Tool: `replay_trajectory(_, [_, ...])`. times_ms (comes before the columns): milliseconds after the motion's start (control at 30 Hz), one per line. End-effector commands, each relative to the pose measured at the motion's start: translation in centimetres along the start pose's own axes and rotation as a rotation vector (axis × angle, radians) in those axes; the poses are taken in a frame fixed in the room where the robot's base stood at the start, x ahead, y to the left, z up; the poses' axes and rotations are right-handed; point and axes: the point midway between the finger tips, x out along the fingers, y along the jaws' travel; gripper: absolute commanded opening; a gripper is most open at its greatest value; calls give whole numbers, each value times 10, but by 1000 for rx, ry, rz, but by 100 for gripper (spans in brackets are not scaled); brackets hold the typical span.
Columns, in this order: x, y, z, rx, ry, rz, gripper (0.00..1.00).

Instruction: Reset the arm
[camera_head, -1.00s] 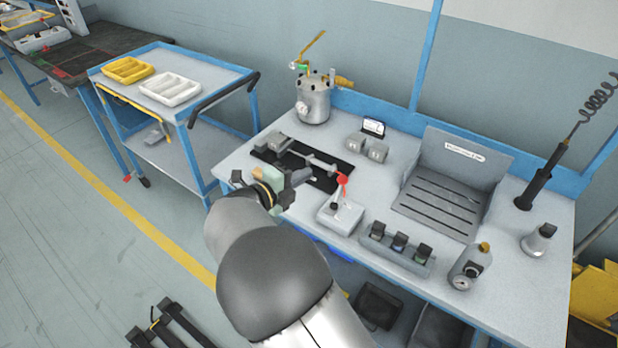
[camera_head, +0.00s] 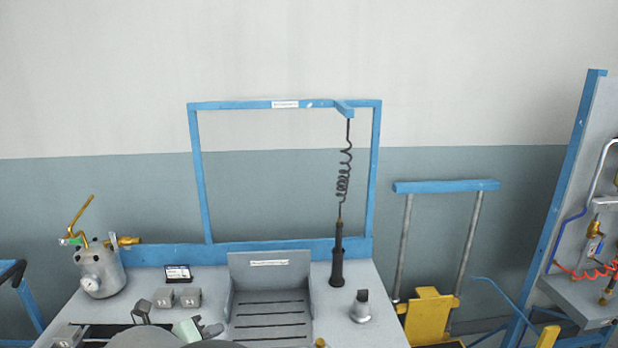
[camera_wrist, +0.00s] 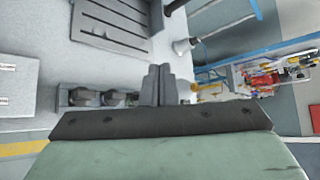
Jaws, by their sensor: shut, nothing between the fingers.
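My gripper (camera_wrist: 160,84) shows in the wrist view with its two grey fingers together, nothing between them. In the head view only the top of my arm shows at the bottom edge, with the pale green gripper body and grey fingers (camera_head: 211,329) left of the slotted grey fixture (camera_head: 268,315). The lower arm is out of frame.
A metal pot with a brass handle (camera_head: 101,275) stands at the bench's left. A black tool (camera_head: 338,262) hangs on a coiled cord. A grey cone-shaped piece (camera_head: 361,308) stands at right.

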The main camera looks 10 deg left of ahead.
Motion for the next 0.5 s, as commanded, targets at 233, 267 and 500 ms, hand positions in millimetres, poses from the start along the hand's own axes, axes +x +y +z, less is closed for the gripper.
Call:
replay_trajectory(233, [74,-143,-114,890,497,-58,0])
replay_trajectory(267, [78,-158,-131,1015,557,-85,0])
replay_trajectory(500, [55,-244,-276,2130,1018,-525,0])
